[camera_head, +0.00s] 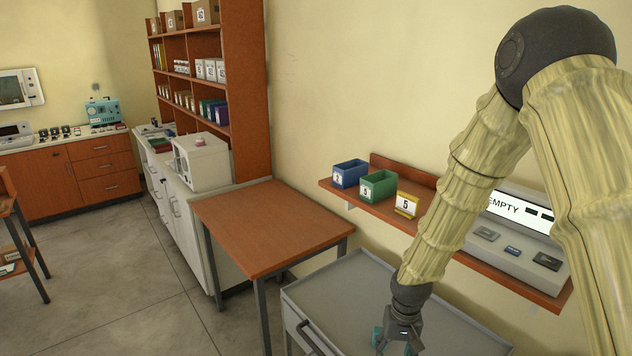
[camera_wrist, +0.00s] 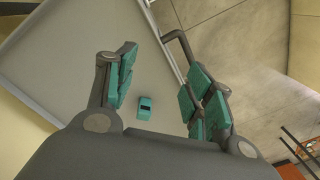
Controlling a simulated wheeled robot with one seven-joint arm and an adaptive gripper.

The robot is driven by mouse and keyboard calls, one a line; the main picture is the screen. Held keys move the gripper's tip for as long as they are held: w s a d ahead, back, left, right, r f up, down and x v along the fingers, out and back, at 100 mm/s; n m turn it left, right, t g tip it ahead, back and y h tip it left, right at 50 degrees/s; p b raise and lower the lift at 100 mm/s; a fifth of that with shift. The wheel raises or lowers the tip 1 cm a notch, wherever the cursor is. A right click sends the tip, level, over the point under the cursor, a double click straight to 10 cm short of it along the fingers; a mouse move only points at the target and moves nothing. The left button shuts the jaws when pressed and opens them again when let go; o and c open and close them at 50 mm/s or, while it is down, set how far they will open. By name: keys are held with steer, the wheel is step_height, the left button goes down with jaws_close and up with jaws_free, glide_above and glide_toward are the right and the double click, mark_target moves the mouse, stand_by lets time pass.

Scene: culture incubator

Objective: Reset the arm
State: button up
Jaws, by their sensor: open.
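My gripper (camera_head: 398,343) hangs from my covered arm, pointing down over the grey cart (camera_head: 350,280) at the bottom right of the head view. In the wrist view, my gripper (camera_wrist: 160,85) has its two teal-padded fingers spread apart with nothing between the pads. A small teal item with a dark patch (camera_wrist: 145,108) shows between the fingers, apparently lying on the cart top (camera_wrist: 80,60). Its exact distance below the fingers cannot be told. In the head view my gripper's fingertips are near the bottom edge and partly hard to make out.
A wall shelf (camera_head: 340,190) holds a blue bin (camera_head: 350,174), a green bin (camera_head: 378,187), a yellow holder marked 5 (camera_head: 406,204) and a panel reading EMPTY (camera_head: 512,208). An orange-brown table (camera_head: 270,225) stands left of the cart.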

steer(key=s+f, duration=1.5)
steer(key=s, duration=0.2)
steer(key=s+d+f, duration=0.2)
steer(key=s+f, duration=0.1)
steer(key=s, duration=0.6)
steer(key=s+d+f, duration=0.2)
steer(key=s+f, duration=0.1)
steer(key=s, duration=0.5)
step_height(320, 180, down, 12)
steer(key=b, duration=1.2)
steer(key=shift+w+a+n, duration=0.15)
steer(key=shift+a+n, duration=0.1)
steer(key=shift+n, duration=0.15)
steer(key=shift+r, duration=0.1)
